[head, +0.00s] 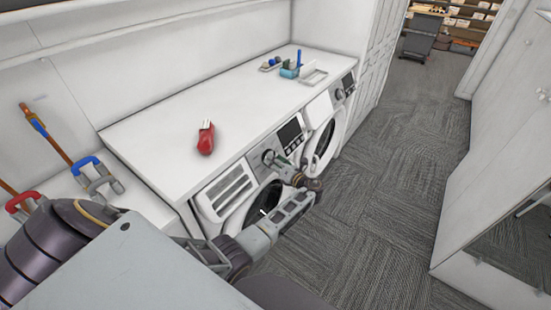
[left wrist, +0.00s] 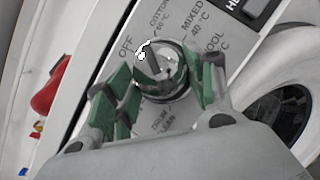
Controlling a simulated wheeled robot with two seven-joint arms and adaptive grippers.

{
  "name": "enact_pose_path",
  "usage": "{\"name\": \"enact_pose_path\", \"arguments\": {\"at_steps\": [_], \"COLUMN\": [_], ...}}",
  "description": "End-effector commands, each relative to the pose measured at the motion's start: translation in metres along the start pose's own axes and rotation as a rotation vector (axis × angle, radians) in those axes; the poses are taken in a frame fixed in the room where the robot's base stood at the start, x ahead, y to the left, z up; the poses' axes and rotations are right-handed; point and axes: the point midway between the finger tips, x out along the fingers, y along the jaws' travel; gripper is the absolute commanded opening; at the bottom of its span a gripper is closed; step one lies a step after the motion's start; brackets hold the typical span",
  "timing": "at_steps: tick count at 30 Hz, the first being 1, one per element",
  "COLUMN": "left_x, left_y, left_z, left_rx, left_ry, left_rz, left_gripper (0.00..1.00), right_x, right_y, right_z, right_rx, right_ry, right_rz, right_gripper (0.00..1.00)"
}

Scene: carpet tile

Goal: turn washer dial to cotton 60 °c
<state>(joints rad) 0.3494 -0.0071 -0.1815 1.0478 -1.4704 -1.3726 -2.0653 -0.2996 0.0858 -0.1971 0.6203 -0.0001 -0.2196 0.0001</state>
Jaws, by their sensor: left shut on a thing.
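The washer dial (left wrist: 155,66) is a round silver knob on the grey control panel in the left wrist view. Printed labels ring it: OFF at its upper left, COTTON 60 °C above, MIXED 40 °C at upper right, WOOL at right, DRUM CLEAN below. A white mark shows on the dial's upper left edge, between OFF and COTTON. My left gripper (left wrist: 163,78) is shut on the dial, its green fingers on either side. In the head view my left gripper (head: 281,161) reaches the front of the near washer (head: 226,193). My right gripper is not in view.
A white counter (head: 160,130) runs above the machines, with a red object (head: 205,138) on it and small blue items (head: 290,69) farther back. A second machine (head: 323,140) stands beyond the first. Carpet floor (head: 385,190) is clear to the right.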

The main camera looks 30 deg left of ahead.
Motion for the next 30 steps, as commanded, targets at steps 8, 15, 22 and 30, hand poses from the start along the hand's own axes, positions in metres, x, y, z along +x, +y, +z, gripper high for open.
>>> {"name": "enact_pose_path", "arguments": {"at_steps": [8,15,22,30], "left_x": [0.001,0.000,0.001,0.001], "left_y": [0.003,0.003,0.003,0.003], "left_z": [0.002,0.002,0.001,0.001], "left_rx": [0.062,0.116,0.160,0.188], "left_ry": [-0.003,-0.006,-0.009,-0.011], "left_rz": [-0.030,-0.060,-0.082,-0.096], "left_gripper": [0.30,0.30,0.30,0.30], "right_x": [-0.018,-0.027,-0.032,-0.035], "right_y": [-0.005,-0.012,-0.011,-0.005], "right_z": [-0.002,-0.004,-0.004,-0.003], "right_rx": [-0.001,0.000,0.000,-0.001], "right_ry": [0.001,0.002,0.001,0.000], "right_rz": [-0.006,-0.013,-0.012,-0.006], "right_gripper": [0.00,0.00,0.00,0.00]}}
